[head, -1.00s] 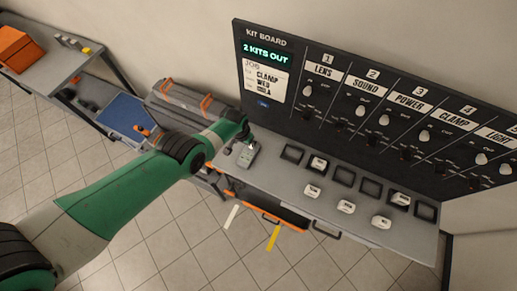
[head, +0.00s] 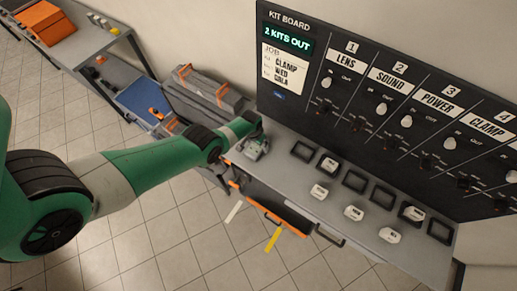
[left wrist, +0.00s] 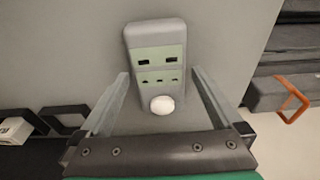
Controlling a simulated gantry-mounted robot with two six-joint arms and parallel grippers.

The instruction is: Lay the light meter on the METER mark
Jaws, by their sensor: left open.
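The light meter (left wrist: 157,60) is a grey slab with a pale green face, small dark windows and a white dome. In the left wrist view it lies on the grey bench top, its dome end between my left gripper's two fingers (left wrist: 160,76). The fingers are open, with visible gaps on both sides. In the head view my left gripper (head: 250,136) is over the bench's left end, partly covering the meter (head: 256,151). I cannot make out a METER mark. My right gripper is not in view.
Square dark frames (head: 354,181) and several small white labelled blocks (head: 319,191) are on the bench to the right. The kit board (head: 375,100) stands behind. Grey cases with orange handles (head: 205,92) are to the left. An orange-edged drawer (head: 268,209) juts out in front.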

